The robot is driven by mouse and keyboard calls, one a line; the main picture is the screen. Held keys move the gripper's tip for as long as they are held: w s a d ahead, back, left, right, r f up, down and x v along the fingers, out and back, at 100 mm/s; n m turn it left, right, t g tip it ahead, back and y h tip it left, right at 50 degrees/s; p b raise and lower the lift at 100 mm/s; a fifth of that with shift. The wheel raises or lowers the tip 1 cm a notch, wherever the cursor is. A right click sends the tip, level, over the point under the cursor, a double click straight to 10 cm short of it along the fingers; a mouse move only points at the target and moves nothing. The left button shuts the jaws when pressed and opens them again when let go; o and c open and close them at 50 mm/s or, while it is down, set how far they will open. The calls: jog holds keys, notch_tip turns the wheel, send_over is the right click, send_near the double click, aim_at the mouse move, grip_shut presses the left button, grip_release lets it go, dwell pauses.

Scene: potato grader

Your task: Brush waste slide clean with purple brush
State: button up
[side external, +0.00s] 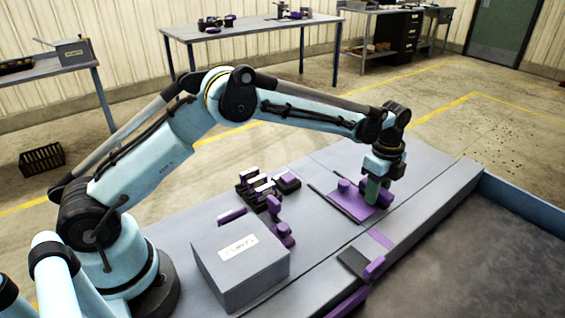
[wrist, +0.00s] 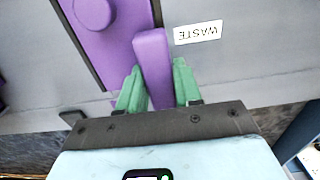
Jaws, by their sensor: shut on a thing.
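My gripper (side external: 378,190) is low over the far part of the grey table. Its green fingers (wrist: 157,88) are shut on a purple bar (wrist: 152,58). I cannot tell if this bar is the brush's handle; no bristles show. Beside it lies a flat purple plate (side external: 345,203) with a round knob, also in the wrist view (wrist: 112,38). The bar overlaps the plate's edge in the wrist view; I cannot tell if they join. A white WASTE label (wrist: 198,32) lies on the grey surface right of the bar. The fingers hide the bar's lower end.
A grey box (side external: 240,262) with a label stands at the near table. Purple stepped parts (side external: 280,225) and a group of black, white and purple pieces (side external: 262,187) stand behind it. A dark piece with a purple handle (side external: 354,262) lies by a wide brown bed (side external: 465,262) at right.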

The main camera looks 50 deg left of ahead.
aim_at(352, 216)
jog(key=shift+s, duration=4.1)
jog(key=shift+w, duration=4.35)
jog(key=shift+r, duration=0.1)
jog(key=shift+r, duration=3.4)
